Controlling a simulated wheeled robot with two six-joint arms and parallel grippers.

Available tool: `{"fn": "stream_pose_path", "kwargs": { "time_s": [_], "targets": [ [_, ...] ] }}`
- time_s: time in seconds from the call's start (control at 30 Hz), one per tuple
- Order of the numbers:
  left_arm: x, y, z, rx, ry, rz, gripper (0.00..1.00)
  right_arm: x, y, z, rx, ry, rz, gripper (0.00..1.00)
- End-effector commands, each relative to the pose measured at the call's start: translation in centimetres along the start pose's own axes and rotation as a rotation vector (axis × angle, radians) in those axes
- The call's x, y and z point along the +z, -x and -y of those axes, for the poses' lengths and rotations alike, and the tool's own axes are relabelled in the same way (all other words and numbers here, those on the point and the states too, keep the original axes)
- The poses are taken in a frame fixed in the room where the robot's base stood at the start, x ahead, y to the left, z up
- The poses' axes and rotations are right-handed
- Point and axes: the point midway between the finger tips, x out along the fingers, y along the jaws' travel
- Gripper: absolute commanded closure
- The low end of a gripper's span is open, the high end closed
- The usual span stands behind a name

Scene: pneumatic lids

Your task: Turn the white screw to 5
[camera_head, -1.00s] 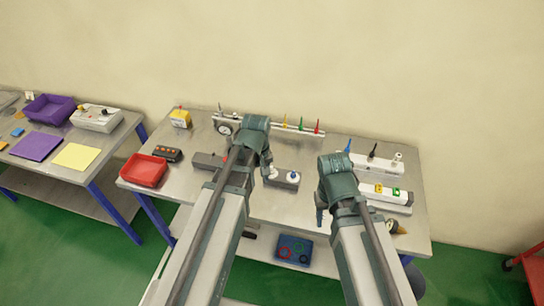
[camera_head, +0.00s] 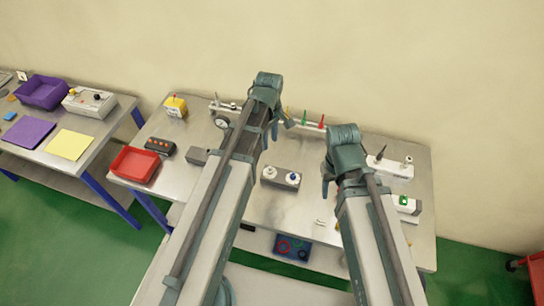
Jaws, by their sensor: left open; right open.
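Any number marks are too small to read. Another small white knob (camera_head: 408,160) stands on the white box (camera_head: 388,168) at the right, beside a black cone; I cannot tell which is the task's screw. My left gripper (camera_head: 278,127) is open, behind and above the grey block, partly hidden by its arm. My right gripper (camera_head: 325,187) is open and empty, right of the block and apart from it.
A rail with coloured cones (camera_head: 304,119) and a round gauge (camera_head: 222,121) stand at the back. The table in front of the grey block is mostly clear.

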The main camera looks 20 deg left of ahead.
Motion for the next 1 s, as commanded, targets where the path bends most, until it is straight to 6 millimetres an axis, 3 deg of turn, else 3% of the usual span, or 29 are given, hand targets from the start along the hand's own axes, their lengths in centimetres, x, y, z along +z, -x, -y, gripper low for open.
{"fn": "stream_pose_path", "kwargs": {
  "time_s": [0.37,1.0],
  "targets": [
    [0.0,-1.3,0.0,0.000,0.000,0.000,0.55,-0.1,-1.3,0.1,0.000,-0.001,0.000,0.50],
    [0.0,-9.9,0.0,0.000,-0.001,0.000,0.55,-0.6,-9.8,0.9,0.003,0.011,-0.001,0.50]
  ]
}}
